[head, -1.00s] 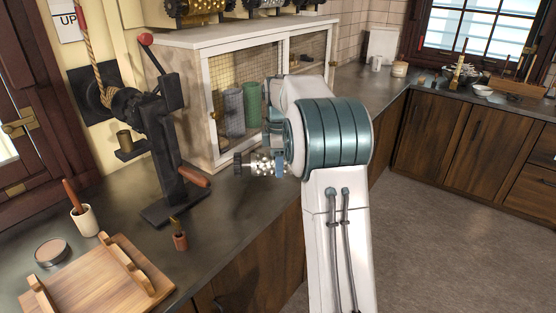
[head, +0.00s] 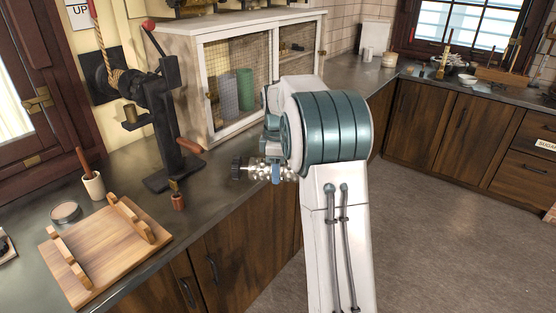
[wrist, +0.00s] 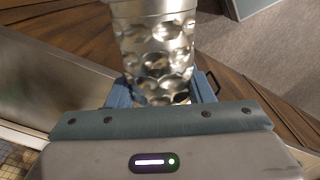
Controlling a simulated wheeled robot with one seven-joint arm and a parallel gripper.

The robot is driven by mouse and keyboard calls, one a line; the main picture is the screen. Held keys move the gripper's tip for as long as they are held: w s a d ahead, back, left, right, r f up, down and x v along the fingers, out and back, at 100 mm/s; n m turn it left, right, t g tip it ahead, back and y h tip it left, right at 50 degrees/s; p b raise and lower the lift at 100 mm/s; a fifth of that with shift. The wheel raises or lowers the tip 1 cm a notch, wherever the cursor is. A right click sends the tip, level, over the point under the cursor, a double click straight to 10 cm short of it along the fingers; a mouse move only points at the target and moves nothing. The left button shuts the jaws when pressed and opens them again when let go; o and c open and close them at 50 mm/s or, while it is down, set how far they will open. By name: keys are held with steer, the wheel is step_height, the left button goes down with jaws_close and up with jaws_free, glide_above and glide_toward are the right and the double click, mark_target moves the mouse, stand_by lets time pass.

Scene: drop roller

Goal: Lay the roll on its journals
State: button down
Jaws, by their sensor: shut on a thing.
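The roll (head: 258,168) is a silvery metal cylinder with round dimples and a dark end piece at its left. My gripper (head: 277,172) is shut on the roll and holds it roughly level in the air near the counter's front edge. In the wrist view the dimpled roll (wrist: 156,50) stands between the blue fingers (wrist: 160,92); its far end is cut off by the frame's top. A wooden cradle (head: 106,250) with two notched rails, likely the journal rests, lies empty on the counter at the lower left, well apart from the roll.
A black cast press (head: 170,130) with a red-knobbed lever and a wooden handle stands behind the cradle. A mesh-fronted cabinet (head: 222,80) is behind the roll.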

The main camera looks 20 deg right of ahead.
steer(key=s+a+f+m, duration=0.3)
steer(key=f+m, duration=0.1)
steer(key=f, duration=0.3)
steer(key=s+a+f+m, duration=0.3)
steer(key=s+f+m, duration=0.1)
steer(key=f, duration=0.3)
steer(key=s+a+f+m, duration=0.3)
steer(key=f+m, duration=0.2)
steer(key=f, duration=0.3)
steer(key=shift+s+a, duration=0.15)
steer(key=shift+a, duration=0.25)
